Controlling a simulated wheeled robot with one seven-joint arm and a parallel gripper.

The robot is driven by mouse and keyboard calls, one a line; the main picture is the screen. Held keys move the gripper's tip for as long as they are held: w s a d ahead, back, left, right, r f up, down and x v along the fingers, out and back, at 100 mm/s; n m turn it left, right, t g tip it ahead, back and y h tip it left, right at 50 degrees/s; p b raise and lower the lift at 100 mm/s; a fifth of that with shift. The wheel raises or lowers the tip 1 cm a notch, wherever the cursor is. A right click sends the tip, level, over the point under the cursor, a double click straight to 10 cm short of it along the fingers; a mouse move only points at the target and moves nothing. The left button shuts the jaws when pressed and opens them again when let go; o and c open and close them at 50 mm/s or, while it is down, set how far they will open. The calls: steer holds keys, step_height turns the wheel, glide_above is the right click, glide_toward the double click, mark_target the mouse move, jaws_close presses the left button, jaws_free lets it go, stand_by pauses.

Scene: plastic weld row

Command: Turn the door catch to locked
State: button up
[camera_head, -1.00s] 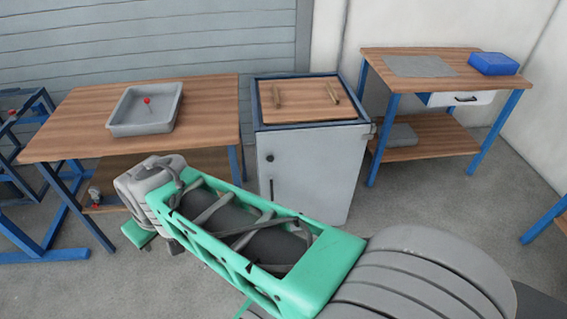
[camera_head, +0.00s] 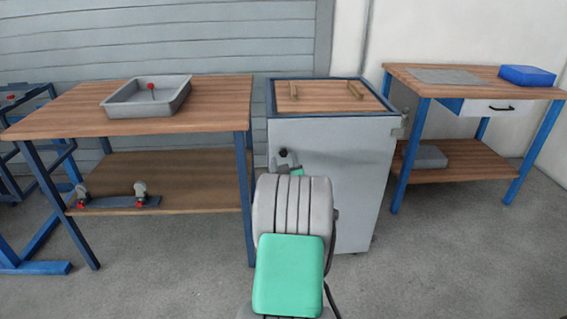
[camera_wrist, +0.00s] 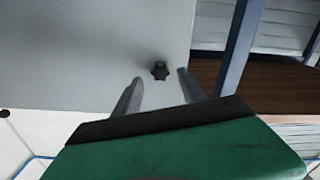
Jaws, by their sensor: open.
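The door catch is a small dark star-shaped knob (camera_wrist: 160,71) on the pale grey cabinet door (camera_head: 335,180). In the head view the knob (camera_head: 283,153) is near the door's upper left edge. My gripper (camera_wrist: 155,88) is open, its two grey fingers apart. In the wrist view the knob appears between and just beyond the fingertips; I cannot tell whether they touch it. In the head view my gripper (camera_head: 286,163) is in front of the door, just below the knob. My arm hides the lower left of the door, and the door handle is not visible.
A workbench with a wooden top (camera_head: 75,108) stands left of the cabinet, holding a grey tray (camera_head: 118,107) with a red-topped item. Another bench (camera_head: 440,83) at right bears a blue box (camera_head: 527,76). Floor is clear between the cabinet and right bench.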

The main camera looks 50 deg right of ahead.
mark_target(283, 153)
steer(key=shift+x, duration=1.4)
steer(key=shift+c, duration=0.6)
jaws_close()
